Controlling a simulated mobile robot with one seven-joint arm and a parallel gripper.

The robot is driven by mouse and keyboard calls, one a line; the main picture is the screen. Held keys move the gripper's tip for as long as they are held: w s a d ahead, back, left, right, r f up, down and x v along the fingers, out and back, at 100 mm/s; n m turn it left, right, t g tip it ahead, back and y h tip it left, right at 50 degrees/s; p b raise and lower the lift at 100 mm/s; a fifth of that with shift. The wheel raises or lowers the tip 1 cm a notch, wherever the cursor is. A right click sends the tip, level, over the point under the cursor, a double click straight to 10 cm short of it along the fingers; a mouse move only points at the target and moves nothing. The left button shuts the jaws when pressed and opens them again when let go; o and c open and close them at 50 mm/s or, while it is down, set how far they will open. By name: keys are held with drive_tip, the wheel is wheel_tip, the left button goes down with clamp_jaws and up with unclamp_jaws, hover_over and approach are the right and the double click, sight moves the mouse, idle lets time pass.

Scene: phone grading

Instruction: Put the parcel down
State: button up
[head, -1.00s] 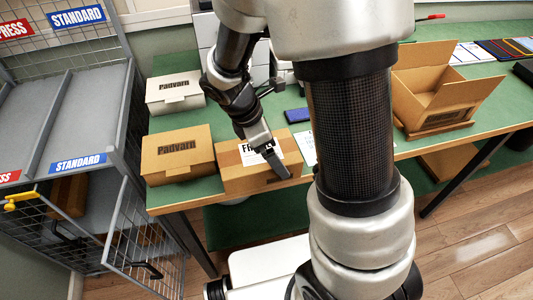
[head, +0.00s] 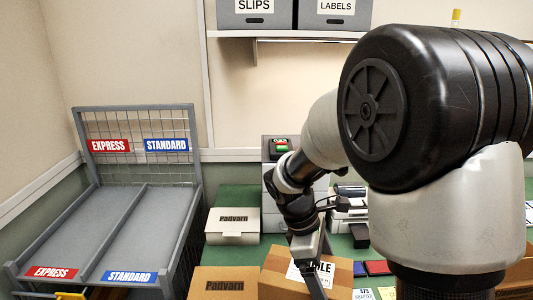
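The parcel (head: 277,273) is a brown cardboard box with a white label, part of its word hidden, at the bottom of the head view. My gripper (head: 316,272) reaches down onto it from above, with a dark finger across the label. It appears shut on the parcel; the other finger is hidden. The parcel's top looks higher than the brown Padvarn box (head: 224,285) to its left, and its top edge slopes. Its underside is cut off by the frame, so I cannot tell if it touches the table.
A sorting rack (head: 148,230) with EXPRESS and STANDARD lanes stands at left, both visible lanes empty. A white Padvarn box (head: 232,226) sits on the green table behind. A grey machine (head: 281,150) is behind my gripper. My arm hides much of the right side.

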sight(323, 261)
drive_tip(key=m+p, duration=0.1)
drive_tip(key=w+m+g+p, duration=0.1)
drive_tip(key=m, duration=0.1)
drive_tip(key=r+m+y, duration=0.1)
drive_tip(key=m, duration=0.1)
drive_tip(key=shift+w+d+r+g+p, duration=0.1)
drive_tip(key=shift+w+g+p, duration=0.25)
drive_tip(key=shift+g+p, duration=0.05)
drive_tip(key=m, duration=0.1)
drive_tip(key=w+m+y+p, duration=0.1)
drive_tip(key=m, duration=0.1)
drive_tip(key=shift+g, duration=0.4)
drive_tip(key=m+p, duration=0.1)
drive_tip(key=m, duration=0.1)
drive_tip(key=w+m+y+p, duration=0.1)
drive_tip(key=m, duration=0.1)
drive_tip(key=shift+g+y, duration=0.3)
drive_tip(key=shift+w+f+m+y+p, duration=0.15)
drive_tip(key=shift+w+m+y+p, duration=0.1)
drive_tip(key=shift+m, duration=0.3)
drive_tip(key=shift+w+f+m+y+p, duration=0.15)
drive_tip(key=shift+m+p, duration=0.1)
drive_tip(key=shift+m, duration=0.3)
drive_tip(key=shift+a, duration=0.2)
drive_tip(key=shift+a, duration=0.1)
